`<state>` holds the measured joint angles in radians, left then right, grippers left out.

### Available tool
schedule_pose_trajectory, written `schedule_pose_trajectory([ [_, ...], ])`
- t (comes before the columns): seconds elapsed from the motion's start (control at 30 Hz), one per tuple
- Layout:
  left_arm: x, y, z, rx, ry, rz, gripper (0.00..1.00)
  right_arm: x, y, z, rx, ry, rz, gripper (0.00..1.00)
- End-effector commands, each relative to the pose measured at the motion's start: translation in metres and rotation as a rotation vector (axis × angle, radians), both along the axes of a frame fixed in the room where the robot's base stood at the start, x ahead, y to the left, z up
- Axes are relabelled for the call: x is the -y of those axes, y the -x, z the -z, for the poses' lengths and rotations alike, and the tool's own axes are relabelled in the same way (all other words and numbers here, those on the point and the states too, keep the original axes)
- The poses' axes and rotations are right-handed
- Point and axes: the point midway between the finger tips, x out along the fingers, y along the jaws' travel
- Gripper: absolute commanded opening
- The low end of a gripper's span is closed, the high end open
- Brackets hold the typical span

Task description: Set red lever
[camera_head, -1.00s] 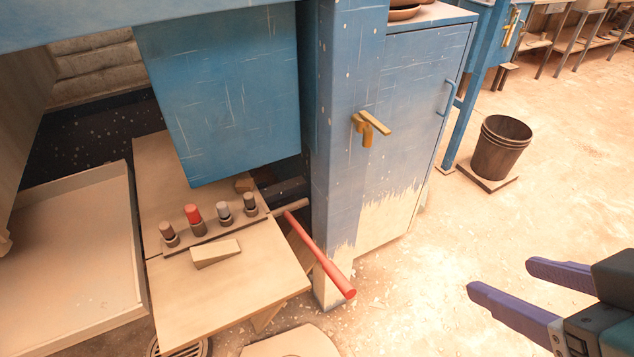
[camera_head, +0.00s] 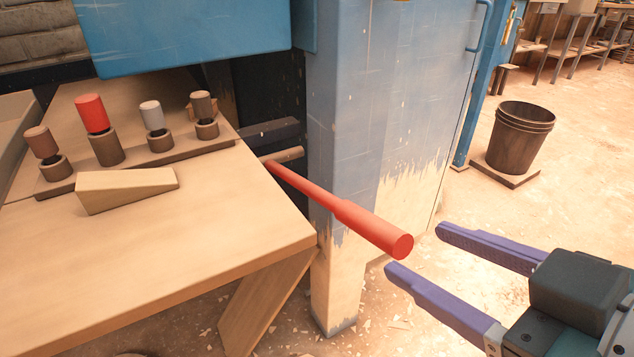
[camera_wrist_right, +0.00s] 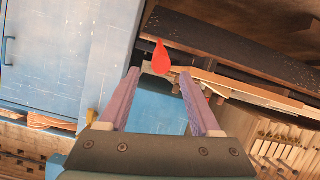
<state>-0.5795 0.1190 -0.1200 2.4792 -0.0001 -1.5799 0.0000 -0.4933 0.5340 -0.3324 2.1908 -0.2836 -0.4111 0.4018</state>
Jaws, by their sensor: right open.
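The red lever (camera_head: 345,212) sticks out from beside the blue post, past the right edge of the wooden bench, with its thick free end toward me. My right gripper (camera_head: 412,248) is open, its two purple fingers pointing left at the lever's free end. The fingertips are close to that end, one a little above and one below it, with nothing held. In the right wrist view the lever's red end (camera_wrist_right: 161,58) shows beyond and between the open fingers (camera_wrist_right: 159,75). My left gripper is in no view.
The wooden bench (camera_head: 200,225) carries a wedge block (camera_head: 125,188) and a row of knobs, one with a red top (camera_head: 92,114). The blue cabinet (camera_head: 405,110) stands behind the lever. A dark bucket (camera_head: 520,138) stands at the right. Open floor lies between.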

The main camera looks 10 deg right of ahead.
Motion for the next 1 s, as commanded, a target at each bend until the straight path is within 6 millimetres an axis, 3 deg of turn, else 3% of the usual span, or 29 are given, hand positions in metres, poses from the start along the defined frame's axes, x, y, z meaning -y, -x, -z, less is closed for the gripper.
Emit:
schedule_pose_trajectory([
  [0.17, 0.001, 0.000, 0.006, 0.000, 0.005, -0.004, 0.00, -0.003, -0.010, 0.006, 0.006, -0.002, -0.004, 0.64],
  [0.7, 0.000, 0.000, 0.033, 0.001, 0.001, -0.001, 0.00, -0.028, -0.080, 0.037, 0.004, -0.002, -0.003, 0.64],
  [1.0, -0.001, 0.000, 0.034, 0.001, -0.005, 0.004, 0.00, -0.030, -0.087, 0.039, 0.001, -0.002, -0.003, 0.64],
])
